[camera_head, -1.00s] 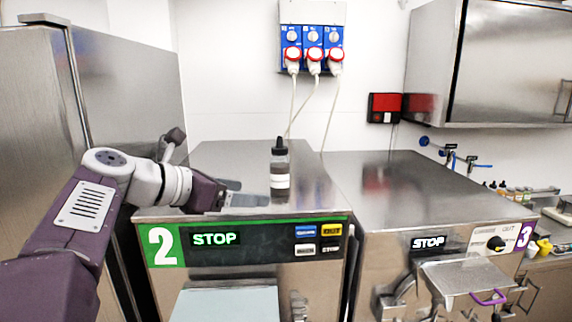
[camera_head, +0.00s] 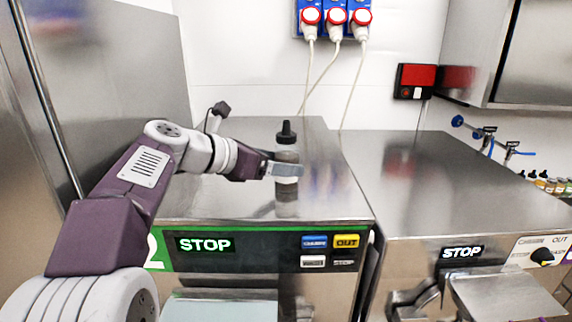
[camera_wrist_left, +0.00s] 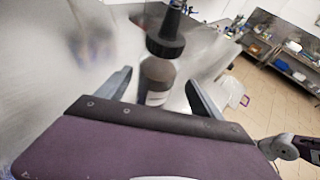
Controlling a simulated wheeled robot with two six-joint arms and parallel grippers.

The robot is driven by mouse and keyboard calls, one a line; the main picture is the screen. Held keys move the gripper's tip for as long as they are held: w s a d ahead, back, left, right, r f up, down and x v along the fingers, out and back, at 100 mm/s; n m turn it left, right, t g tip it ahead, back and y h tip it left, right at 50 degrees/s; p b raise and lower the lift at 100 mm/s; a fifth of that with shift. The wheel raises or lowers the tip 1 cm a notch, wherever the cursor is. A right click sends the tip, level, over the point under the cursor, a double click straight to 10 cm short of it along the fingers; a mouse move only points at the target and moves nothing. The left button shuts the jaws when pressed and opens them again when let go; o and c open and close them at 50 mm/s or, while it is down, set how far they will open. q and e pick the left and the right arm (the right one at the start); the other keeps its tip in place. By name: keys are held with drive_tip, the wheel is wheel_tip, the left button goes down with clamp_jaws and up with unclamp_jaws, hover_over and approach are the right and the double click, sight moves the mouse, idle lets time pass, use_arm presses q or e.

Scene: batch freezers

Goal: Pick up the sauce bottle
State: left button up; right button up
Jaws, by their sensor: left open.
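The sauce bottle (camera_head: 287,155), with a black pointed cap and a pale label, stands upright on the steel top of the freezer (camera_head: 340,205) with the green-edged panel. My left gripper (camera_head: 284,170) reaches in from the left at the bottle, and a grey finger crosses in front of its middle in the head view. In the left wrist view the bottle (camera_wrist_left: 156,78) stands between the two open fingers (camera_wrist_left: 157,95), with a gap visible on each side. The bottle's lower part is hidden there by the gripper body. My right gripper is in neither view.
A second steel freezer (camera_head: 440,190) stands to the right, its top clear. A tall steel cabinet (camera_head: 95,80) is close on the left. Cables hang from red plugs (camera_head: 336,17) on the back wall. Small bottles (camera_head: 548,183) line a shelf at far right.

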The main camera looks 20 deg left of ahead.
sight(295, 162)
use_arm(q)
drive_tip(key=p+x, duration=0.1)
drive_tip(key=x, duration=0.4)
drive_tip(key=shift+w+r+p, duration=0.2)
drive_tip(key=shift+p, duration=0.15)
drive_tip(key=shift+s+d, duration=0.15)
drive_tip(key=shift+s, duration=0.3)
drive_tip(key=shift+w, duration=0.3)
drive_tip(key=c, duration=1.5)
drive_tip(key=shift+o, duration=0.2)
